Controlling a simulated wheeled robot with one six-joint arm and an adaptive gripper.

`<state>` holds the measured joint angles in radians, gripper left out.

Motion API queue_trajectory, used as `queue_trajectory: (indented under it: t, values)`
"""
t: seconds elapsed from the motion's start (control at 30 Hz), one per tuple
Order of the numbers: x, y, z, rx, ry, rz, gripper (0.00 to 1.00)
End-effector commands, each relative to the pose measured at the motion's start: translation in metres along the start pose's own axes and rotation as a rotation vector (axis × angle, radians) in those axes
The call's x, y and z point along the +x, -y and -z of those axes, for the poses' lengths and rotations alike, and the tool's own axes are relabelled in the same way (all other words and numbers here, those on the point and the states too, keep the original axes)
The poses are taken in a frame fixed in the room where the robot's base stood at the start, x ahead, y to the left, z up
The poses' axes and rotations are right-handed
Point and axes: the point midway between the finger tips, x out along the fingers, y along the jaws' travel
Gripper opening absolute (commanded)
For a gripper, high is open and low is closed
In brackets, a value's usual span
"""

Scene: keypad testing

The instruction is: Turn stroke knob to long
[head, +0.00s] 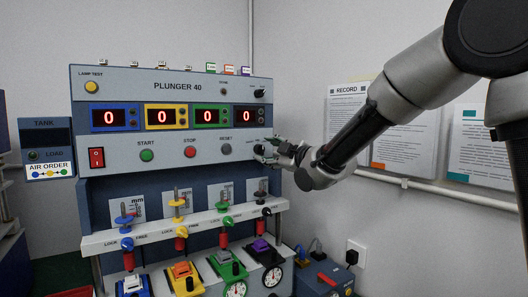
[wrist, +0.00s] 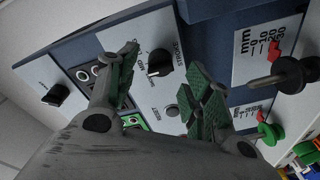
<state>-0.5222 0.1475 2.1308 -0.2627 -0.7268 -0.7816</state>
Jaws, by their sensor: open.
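The stroke knob (wrist: 160,63) is a black knob on a white plate in the wrist view, with STROKE and MID printed near it. A pale mark shows on its lower-left side; I cannot tell for sure which setting it points at. My gripper (wrist: 163,74) is open, its two green-padded fingers on either side of the knob in the picture. I cannot tell whether they touch it. In the head view my gripper (head: 268,150) is at the right end of the panel and hides the knob.
Another black knob (head: 259,93) is higher on the panel. The grey RESET button (wrist: 172,110) is close to my right finger. A ledge with colored plungers (head: 225,222) juts out below. Red displays (head: 246,115) are to the upper left.

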Motion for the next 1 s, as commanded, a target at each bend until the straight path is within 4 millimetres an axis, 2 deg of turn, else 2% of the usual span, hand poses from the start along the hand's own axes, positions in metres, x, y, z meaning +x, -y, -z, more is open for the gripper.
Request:
queue_trajectory:
  t: [0.1,0.2,0.53,0.8,1.0]
  values:
    - [0.018,0.001,-0.001,0.0,0.001,0.002,0.51]
    - [0.027,0.001,-0.001,0.0,0.001,0.001,0.51]
    - [0.032,0.0,0.0,0.001,0.001,0.001,0.51]
    - [0.032,0.0,0.0,0.001,0.001,0.001,0.04]
    - [0.032,0.001,-0.001,0.008,0.001,0.001,0.04]
